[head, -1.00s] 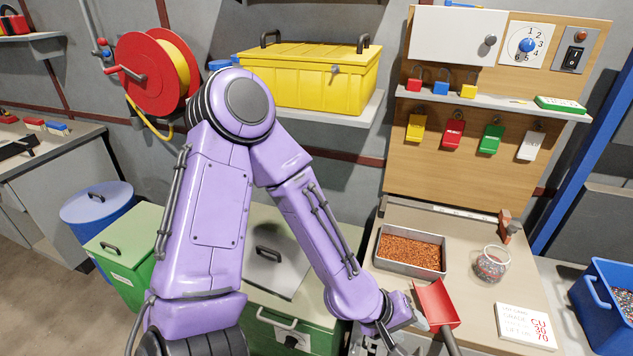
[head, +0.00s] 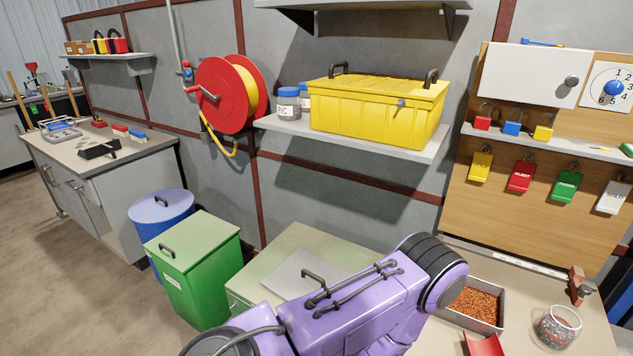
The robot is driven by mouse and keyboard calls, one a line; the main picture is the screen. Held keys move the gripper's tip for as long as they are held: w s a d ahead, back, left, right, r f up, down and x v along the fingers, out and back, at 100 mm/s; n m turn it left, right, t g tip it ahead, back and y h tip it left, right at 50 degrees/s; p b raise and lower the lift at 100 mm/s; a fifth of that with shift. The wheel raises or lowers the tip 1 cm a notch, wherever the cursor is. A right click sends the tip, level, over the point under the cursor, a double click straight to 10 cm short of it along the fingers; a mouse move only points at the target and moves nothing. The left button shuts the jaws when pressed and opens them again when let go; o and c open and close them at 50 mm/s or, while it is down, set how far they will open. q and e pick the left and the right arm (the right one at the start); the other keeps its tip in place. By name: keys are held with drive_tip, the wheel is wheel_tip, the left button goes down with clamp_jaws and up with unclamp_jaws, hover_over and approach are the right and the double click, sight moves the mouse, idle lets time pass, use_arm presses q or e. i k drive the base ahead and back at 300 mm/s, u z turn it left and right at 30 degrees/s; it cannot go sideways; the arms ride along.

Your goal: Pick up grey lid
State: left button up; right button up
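The grey lid (head: 289,274) is a flat light-grey plate with a black bar handle (head: 318,276). It lies on the pale top of a low green cabinet (head: 250,272) in the lower middle of the head view. My purple arm crosses in front and hides the near right part of the lid. Neither of my grippers shows in the head view now, so I cannot see their fingers or whether they hold anything.
A green bin (head: 203,275) and a blue barrel (head: 160,209) stand left of the cabinet. A yellow box (head: 375,115) sits on a shelf (head: 345,143) above it. A copper-filled tray (head: 500,315) and a glass jar (head: 558,327) stand to the right.

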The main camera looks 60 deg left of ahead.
sight(303, 273)
drive_tip(key=u, duration=2)
